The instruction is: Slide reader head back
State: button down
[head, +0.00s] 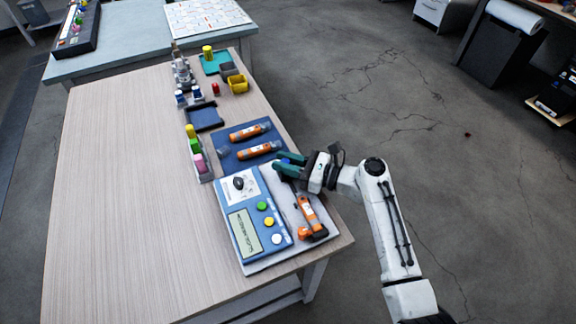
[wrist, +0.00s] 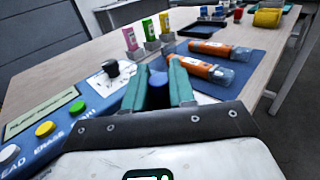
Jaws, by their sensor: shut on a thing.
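The blue reader unit (head: 239,205) lies near the table's front right corner, with a black knob, a display and several coloured buttons. The reader unit also shows at left in the wrist view (wrist: 75,106).
Two orange sensors (head: 249,132) lie on a dark blue mat (head: 228,160) just beyond my gripper. Coloured vials (head: 194,145) stand in a rack left of the mat. The table's left side is clear.

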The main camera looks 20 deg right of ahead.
jog(key=shift+w+d, duration=0.1)
jog(key=shift+w, duration=0.05)
jog(key=c, duration=1)
grip_release()
jog(key=shift+w, duration=0.1)
jog(key=v, duration=1)
jog(key=shift+s+d, duration=0.2)
jog(key=shift+s, duration=0.1)
